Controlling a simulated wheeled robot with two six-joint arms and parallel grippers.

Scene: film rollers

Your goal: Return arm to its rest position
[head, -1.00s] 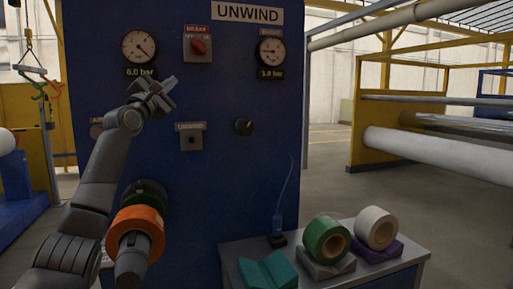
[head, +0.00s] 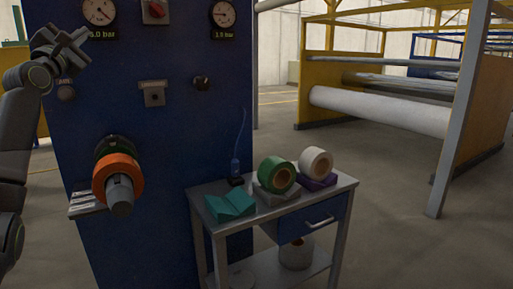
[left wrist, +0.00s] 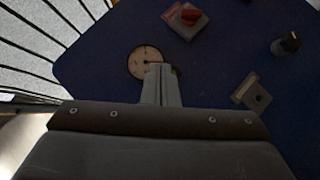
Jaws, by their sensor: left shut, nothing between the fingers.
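My left arm comes in at the left edge of the head view, raised and bent. Its gripper (head: 72,46) is in front of the upper left of the blue panel, below the left gauge (head: 99,11). In the left wrist view the gripper's fingers (left wrist: 161,84) are together with nothing between them, and they cover part of a gauge dial (left wrist: 143,62). My right gripper is in neither view.
An orange roll (head: 117,178) sits on a shaft jutting from the blue panel (head: 180,130). A cart (head: 285,207) at right carries a green roll (head: 277,175), a white roll (head: 316,163) and a teal block (head: 229,205).

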